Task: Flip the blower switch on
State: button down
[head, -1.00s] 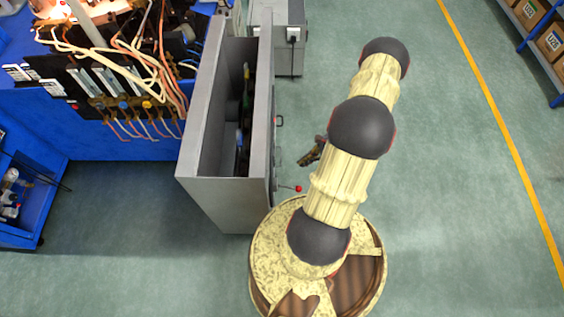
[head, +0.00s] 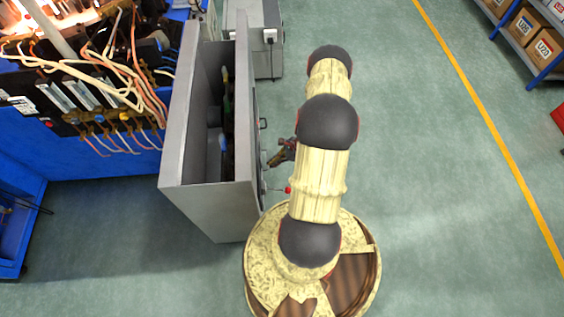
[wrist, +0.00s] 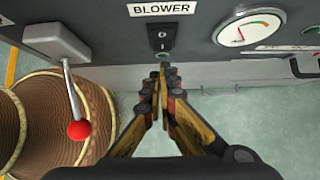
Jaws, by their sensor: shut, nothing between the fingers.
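The blower switch (wrist: 160,38) is a black rocker with small white marks, below a white BLOWER label (wrist: 161,9) on the grey panel in the wrist view. I cannot tell which half of the rocker is pressed in. My gripper (wrist: 163,72) is shut and empty, with its fingertips together just below the switch. A small round greenish part shows at the switch's lower end, close to the tips; whether they touch is unclear. In the head view my gripper (head: 278,157) is beside the right face of the grey cabinet (head: 208,213); the switch is hidden there.
A lever with a red ball (wrist: 79,130) sticks out left of my gripper; the ball also shows in the head view (head: 288,190). A dial gauge (wrist: 250,27) is right of the switch. The floor right of my arm is clear up to the shelves (head: 540,62).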

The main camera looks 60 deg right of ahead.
jog(key=shift+w+a+f, duration=0.1)
jog(key=shift+w+a, duration=0.45)
jog(key=shift+w, duration=0.05)
